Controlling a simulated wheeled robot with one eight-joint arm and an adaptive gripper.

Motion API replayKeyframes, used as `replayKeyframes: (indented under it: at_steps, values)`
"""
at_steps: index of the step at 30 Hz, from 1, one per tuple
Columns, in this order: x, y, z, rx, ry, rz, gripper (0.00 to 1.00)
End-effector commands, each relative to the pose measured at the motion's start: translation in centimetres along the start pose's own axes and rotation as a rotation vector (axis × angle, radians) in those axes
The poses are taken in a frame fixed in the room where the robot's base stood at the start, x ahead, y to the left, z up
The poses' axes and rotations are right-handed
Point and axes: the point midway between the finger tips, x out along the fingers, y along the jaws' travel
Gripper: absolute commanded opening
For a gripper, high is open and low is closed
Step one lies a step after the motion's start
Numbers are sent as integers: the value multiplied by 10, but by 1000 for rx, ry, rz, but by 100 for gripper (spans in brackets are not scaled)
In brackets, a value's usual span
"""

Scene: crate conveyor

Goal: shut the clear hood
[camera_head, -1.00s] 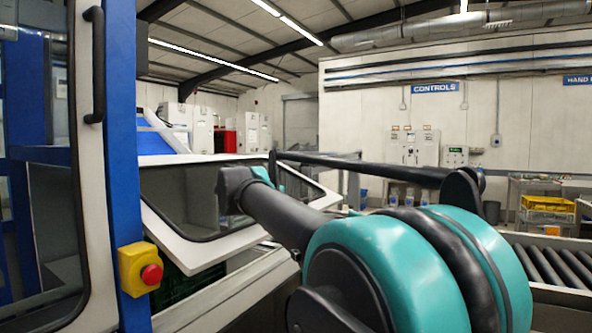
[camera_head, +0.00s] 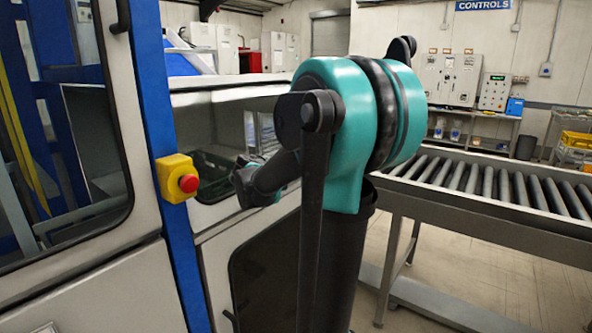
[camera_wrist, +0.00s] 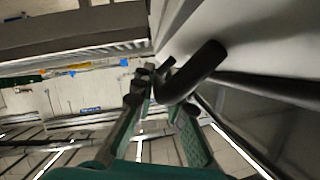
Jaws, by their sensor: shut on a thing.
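The clear hood (camera_head: 236,88) is a pale-framed window on the machine's side, right of the blue post in the head view. It hangs down and looks roughly flush with the side; whether a small gap is left at its lower edge I cannot tell. In the wrist view a dark bar handle (camera_wrist: 196,68) stands out from a pale panel. My gripper (camera_wrist: 162,92) is shut on this handle, its teal-and-black fingers on either side. In the head view my arm hides the right part of the hood and the handle.
A yellow box with a red emergency button (camera_head: 189,183) sits on the blue post (camera_head: 160,120) left of the hood. A roller conveyor (camera_head: 470,185) stands at the right. Bare floor (camera_head: 450,270) lies below it. A green crate (camera_head: 208,168) shows through the hood's window.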

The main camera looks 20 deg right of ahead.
Motion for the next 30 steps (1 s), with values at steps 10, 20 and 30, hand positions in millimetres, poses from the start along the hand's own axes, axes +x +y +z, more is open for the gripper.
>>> replayKeyframes:
  at_steps: [10, 20, 30]
  values:
    - [2, -3, 6, 12, -5, -7, 0]
    - [1, -3, 5, 11, -5, -8, 34]
    - [-2, -3, 4, 10, -3, -7, 34]
